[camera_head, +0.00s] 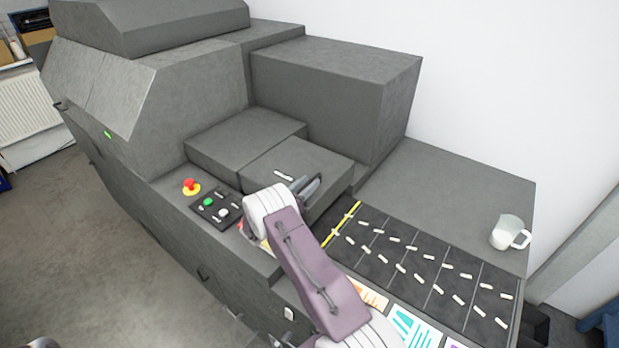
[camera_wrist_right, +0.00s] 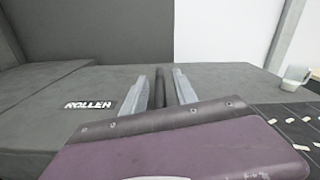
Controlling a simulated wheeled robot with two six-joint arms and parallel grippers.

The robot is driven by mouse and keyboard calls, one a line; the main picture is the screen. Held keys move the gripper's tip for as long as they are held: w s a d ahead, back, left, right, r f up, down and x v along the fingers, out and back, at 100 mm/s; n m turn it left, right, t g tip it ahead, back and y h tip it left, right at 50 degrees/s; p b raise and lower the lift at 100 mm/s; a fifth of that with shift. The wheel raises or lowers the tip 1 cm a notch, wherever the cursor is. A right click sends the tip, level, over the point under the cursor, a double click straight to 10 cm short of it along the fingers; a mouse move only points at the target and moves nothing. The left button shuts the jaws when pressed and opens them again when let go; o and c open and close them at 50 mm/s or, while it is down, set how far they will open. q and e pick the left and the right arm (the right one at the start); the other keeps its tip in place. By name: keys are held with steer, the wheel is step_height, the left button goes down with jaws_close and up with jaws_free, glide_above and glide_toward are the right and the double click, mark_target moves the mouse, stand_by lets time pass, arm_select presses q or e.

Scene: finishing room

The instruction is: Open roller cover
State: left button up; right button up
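The roller cover (camera_head: 270,172) is a grey lid on the machine, shut flat, with a white label. In the right wrist view the cover (camera_wrist_right: 40,135) carries the label "ROLLER" (camera_wrist_right: 88,105). A dark bar-like handle (camera_wrist_right: 161,88) stands between the two fingers of my right gripper (camera_wrist_right: 166,90), with a narrow gap showing on each side. In the head view my right gripper (camera_head: 308,187) is at the cover's right side, and my wrist partly hides the cover's front edge. My left gripper is not in view.
A control panel with a red emergency button (camera_head: 191,186) and a green button (camera_head: 208,202) lies left of my arm. A conveyor (camera_head: 430,262) with small white pieces runs right. A white mug (camera_head: 507,232) stands on the far-right ledge. A tall grey housing (camera_head: 335,95) rises behind the cover.

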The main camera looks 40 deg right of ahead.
steer(key=shift+d, duration=0.65)
steer(key=shift+w+a, duration=0.1)
steer(key=shift+w, duration=0.1)
jaws_close()
stand_by(0.8)
